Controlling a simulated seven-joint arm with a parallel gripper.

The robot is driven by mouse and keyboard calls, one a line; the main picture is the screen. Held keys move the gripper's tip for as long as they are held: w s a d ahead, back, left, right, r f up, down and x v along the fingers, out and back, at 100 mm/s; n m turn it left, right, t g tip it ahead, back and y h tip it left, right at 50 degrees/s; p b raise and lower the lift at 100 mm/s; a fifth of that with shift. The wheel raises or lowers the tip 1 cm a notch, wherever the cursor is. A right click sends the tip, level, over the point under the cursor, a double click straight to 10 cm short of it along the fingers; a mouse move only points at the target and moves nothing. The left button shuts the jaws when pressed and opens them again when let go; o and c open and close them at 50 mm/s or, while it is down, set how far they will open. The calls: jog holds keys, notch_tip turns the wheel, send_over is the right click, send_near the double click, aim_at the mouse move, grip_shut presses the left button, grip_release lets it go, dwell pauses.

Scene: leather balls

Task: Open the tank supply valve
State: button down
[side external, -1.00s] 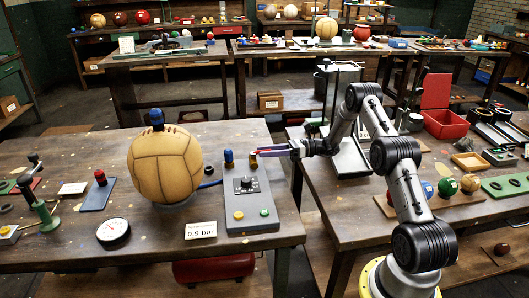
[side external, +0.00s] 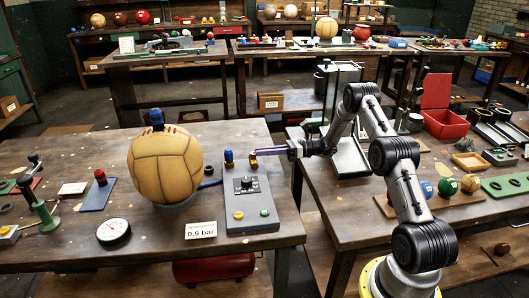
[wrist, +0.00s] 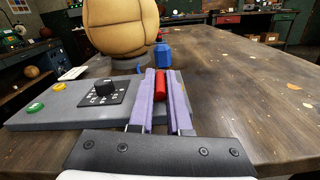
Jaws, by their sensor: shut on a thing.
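A small valve with a brass body (side external: 253,161) stands at the back right of the grey control panel (side external: 245,220). Its red lever (wrist: 161,83) shows between my two lavender fingers in the wrist view. My gripper (side external: 258,153) is shut on this red lever, reaching in from the right at valve height. In the side view the fingers hide the lever. A blue-capped valve (side external: 228,158) stands just left of it, and also shows beyond my fingertips in the wrist view (wrist: 164,52). The panel carries a black dial (side external: 247,183).
A tan leather ball (side external: 165,165) sits left of the panel on a stand. A round gauge (side external: 113,231) and a "0.9 bar" card (side external: 200,231) lie nearer the front. In the wrist view, the tabletop right of my fingers is clear.

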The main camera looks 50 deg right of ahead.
jog(key=shift+g, duration=0.3)
jog(key=shift+w+d+n+g+y, duration=0.15)
jog(key=shift+n+g+y, duration=0.55)
jog(key=shift+n+g, duration=0.1)
jog(key=shift+w+d+n+g+y, duration=0.15)
jog(key=shift+n+g+y, duration=0.55)
jog(key=shift+g, duration=0.1)
jog(key=shift+w+d+n+g+y, duration=0.15)
jog(key=shift+n+g+y, duration=0.1)
jog(key=shift+n+g, duration=0.3)
jog(key=shift+w+a+n+g+y, duration=0.1)
jog(key=shift+n+g+y, duration=0.2)
jog(key=shift+g, duration=0.4)
jog(key=shift+w+d+n+g+y, duration=0.15)
jog(key=shift+n+g+y, duration=0.1)
jog(key=shift+n+g, duration=0.3)
jog(key=shift+g, duration=0.5)
jog(key=c, duration=0.9)
grip_release()
jog(key=shift+w, duration=0.1)
